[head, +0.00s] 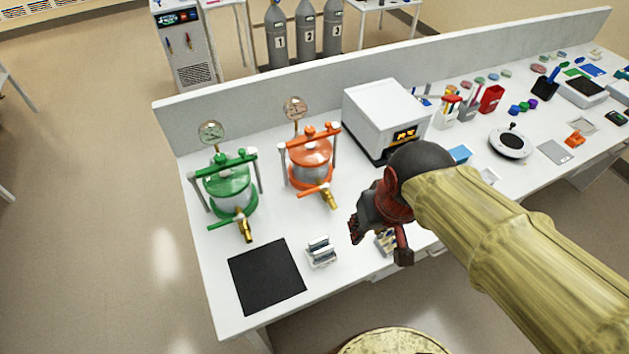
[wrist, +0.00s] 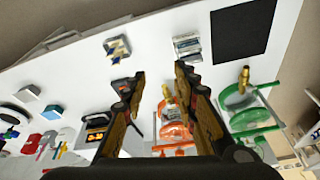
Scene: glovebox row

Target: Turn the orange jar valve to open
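The orange jar (head: 311,162) stands upright on the white bench, with an orange clamp bar across its top and a round gauge (head: 295,107) behind it. Its valve has an orange handle (head: 315,189) and a brass spout (head: 331,202) low on the front. My gripper (head: 378,240) is right of and in front of the valve, apart from it, with nothing held. In the wrist view, the fingers of my gripper (wrist: 160,75) are spread, and the orange jar (wrist: 172,128) and brass spout (wrist: 166,91) show between them, partly hidden by the right finger.
A green jar (head: 228,188) with a similar valve stands left of the orange one. A white box instrument (head: 384,118) stands to its right. A silver block (head: 321,253) and black mat (head: 267,275) lie in front. A low wall (head: 250,98) runs behind.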

